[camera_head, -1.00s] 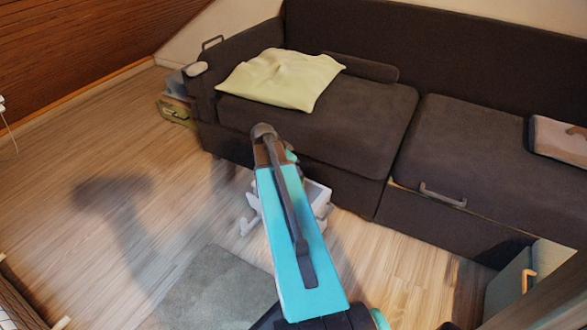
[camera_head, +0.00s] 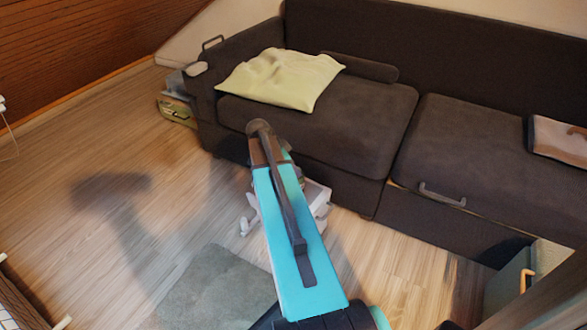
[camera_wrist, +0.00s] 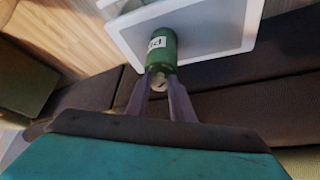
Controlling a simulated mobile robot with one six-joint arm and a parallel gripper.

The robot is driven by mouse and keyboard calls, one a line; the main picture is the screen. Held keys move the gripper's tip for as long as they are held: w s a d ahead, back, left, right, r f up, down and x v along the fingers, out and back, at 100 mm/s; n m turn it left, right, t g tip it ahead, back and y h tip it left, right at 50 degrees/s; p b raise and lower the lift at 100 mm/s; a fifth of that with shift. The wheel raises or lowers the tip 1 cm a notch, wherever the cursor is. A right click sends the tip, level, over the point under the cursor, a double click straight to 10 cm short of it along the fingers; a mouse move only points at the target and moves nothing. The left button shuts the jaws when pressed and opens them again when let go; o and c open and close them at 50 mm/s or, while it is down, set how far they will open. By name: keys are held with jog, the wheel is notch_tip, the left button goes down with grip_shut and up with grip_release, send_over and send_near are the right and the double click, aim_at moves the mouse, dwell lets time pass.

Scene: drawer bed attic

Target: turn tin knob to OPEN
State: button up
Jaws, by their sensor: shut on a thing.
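The green tin (camera_wrist: 161,48) stands in the wrist view with a white label, only part of whose lettering shows. Its small pale knob (camera_wrist: 158,83) is at the near end of the tin. My gripper (camera_wrist: 159,80) is shut on the knob, with one dark finger on each side of it. The knob's marking is too small to read, so I cannot tell its setting. In the head view my own arm hides the tin and the gripper fingers.
The tin is on a small white stand (camera_wrist: 222,28), which also shows partly behind my arm in the head view (camera_head: 318,197). A dark sofa (camera_head: 330,120) with a pale yellow cloth (camera_head: 280,78) is behind it.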

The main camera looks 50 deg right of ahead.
jog(key=shift+w+m+g+p, duration=0.15)
jog(key=shift+m+g+p, duration=0.25)
jog(key=shift+m, duration=0.5)
jog(key=shift+m+g+y, duration=0.3)
jog(key=shift+m, duration=0.3)
jog(key=o, duration=0.9)
jog(key=p+v, duration=0.4)
jog(key=v, duration=0.9)
jog(key=shift+a+r, duration=0.15)
jog(key=shift+r, duration=0.25)
